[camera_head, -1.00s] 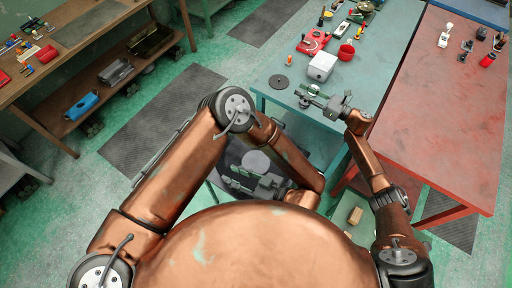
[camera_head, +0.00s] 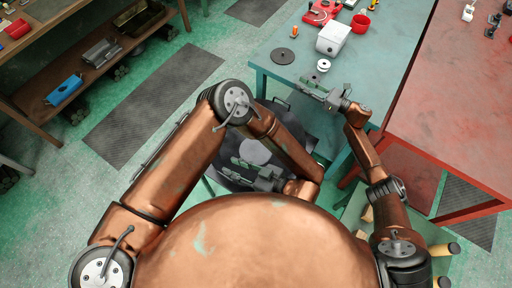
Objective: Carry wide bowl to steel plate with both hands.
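I cannot make out for certain which thing is the wide bowl; a small red bowl-like cup (camera_head: 360,22) stands at the back of the teal bench. A flat dark disc with a small centre hole (camera_head: 283,56) lies near the bench's left edge; I cannot tell whether it is the steel plate. My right gripper (camera_head: 322,93) is at the bench's front edge, fingers apart, with nothing seen between them. My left gripper (camera_head: 245,172) is low in front of my body, left of the bench, also open and seemingly empty.
The teal bench (camera_head: 385,60) carries a white box (camera_head: 333,39), a pale spool-like part (camera_head: 323,65) and red equipment (camera_head: 321,12). A red table (camera_head: 465,90) stands close on the right. A wooden shelf unit (camera_head: 105,70) is at left. Floor between is open, with dark mats (camera_head: 150,105).

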